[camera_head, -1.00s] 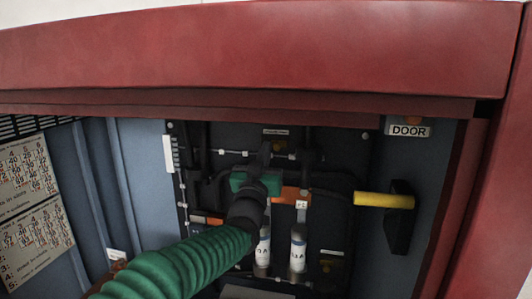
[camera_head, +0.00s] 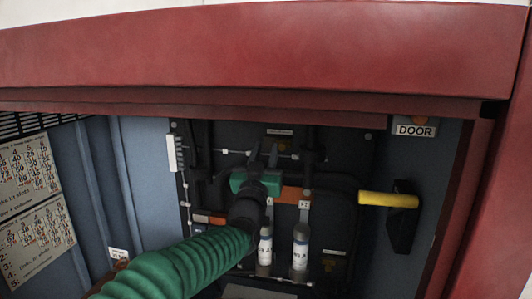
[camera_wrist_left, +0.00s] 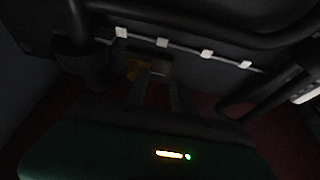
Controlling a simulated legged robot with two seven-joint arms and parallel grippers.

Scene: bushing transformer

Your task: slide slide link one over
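My left gripper (camera_head: 264,150) reaches into the cabinet in front of the dark panel (camera_head: 345,155). Its two fingers point up and stand apart, with nothing visible between them. In the left wrist view, the fingers (camera_wrist_left: 160,85) also show apart, below a rod with white clips. An orange bar (camera_head: 290,194) with a small white label sits just right of the gripper, and another orange piece (camera_head: 216,220) lies lower left. I cannot tell which part is slide link one; the gripper and sleeve hide part of the panel. My right gripper is out of view.
A red cabinet frame (camera_head: 240,50) overhangs the opening. Two white cylinders (camera_head: 301,245) (camera_head: 265,246) stand below the orange bar. A yellow handle (camera_head: 388,199) projects at right, under a DOOR label (camera_head: 415,130). Printed plates (camera_head: 30,240) hang at left.

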